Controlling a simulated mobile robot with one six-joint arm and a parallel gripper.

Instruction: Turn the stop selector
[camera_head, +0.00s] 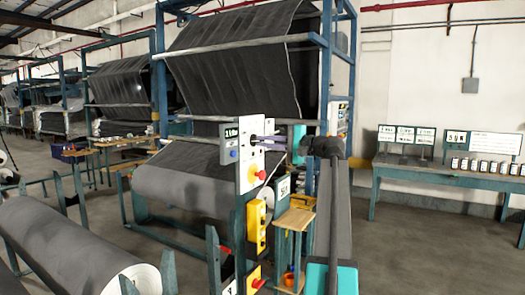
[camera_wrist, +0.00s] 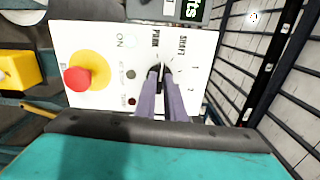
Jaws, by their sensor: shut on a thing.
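The white control panel (camera_head: 249,172) stands at the front of the roll machine. It fills the top middle of the wrist view (camera_wrist: 135,45). My gripper (camera_wrist: 160,74) has its two purple fingers pointing at the panel, shut on a small dark selector (camera_wrist: 158,67) below the printed labels. The fingertips hide most of the selector, so I cannot tell which position it points to. In the head view my gripper (camera_head: 257,139) reaches the panel from the right.
A red mushroom button (camera_wrist: 77,79) on a yellow base sits left of the fingers; it also shows in the head view (camera_head: 257,174). A yellow button box (camera_head: 256,226) hangs below. A grey roll (camera_head: 185,193) lies behind the panel. Open floor lies right.

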